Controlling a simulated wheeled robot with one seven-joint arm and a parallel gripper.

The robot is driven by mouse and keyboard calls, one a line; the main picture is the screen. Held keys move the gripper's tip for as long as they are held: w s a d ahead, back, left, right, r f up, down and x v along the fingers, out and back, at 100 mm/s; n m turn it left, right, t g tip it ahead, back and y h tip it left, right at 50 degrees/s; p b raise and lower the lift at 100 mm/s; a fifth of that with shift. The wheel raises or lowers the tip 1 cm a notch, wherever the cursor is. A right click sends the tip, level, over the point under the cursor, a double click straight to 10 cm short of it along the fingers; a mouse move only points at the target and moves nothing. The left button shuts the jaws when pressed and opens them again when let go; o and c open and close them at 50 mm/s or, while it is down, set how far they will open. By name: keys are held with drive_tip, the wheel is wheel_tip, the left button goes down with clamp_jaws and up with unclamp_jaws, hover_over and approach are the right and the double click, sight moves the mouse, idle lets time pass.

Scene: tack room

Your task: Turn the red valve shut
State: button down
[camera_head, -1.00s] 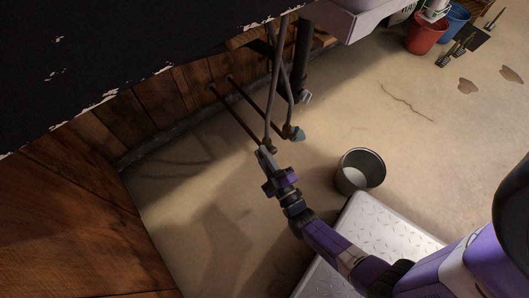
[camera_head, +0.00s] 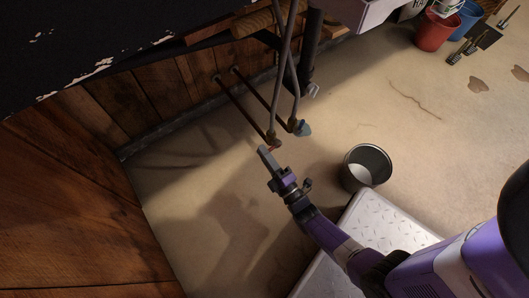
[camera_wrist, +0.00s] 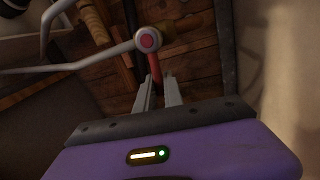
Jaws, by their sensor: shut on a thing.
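The red valve shows in the wrist view as a red lever (camera_wrist: 154,66) below a round cap with a red centre, on a brass body at the pipe. In the head view only a sliver of its red (camera_head: 273,148) shows at the end of the left pipe. My gripper (camera_wrist: 160,80) is shut on the lever, with its two fingers on either side of the lever's end. In the head view my gripper (camera_head: 264,151) is right at the valve, and its fingers hide most of the lever.
A blue valve (camera_head: 303,129) sits close by on the right pipe. Grey hoses rise from both valves. A metal bucket (camera_head: 367,165) stands to the right on the floor. The wooden wall (camera_head: 150,100) is behind, and a sink-like basin hangs above.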

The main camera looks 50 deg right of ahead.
drive_tip(key=shift+f, duration=0.1)
drive_tip(key=c, duration=1.5)
unclamp_jaws()
drive_tip(key=shift+o, duration=0.2)
wheel_tip(320, 180, up, 20)
drive_tip(key=p, duration=1.1)
drive_tip(key=shift+c, duration=0.2)
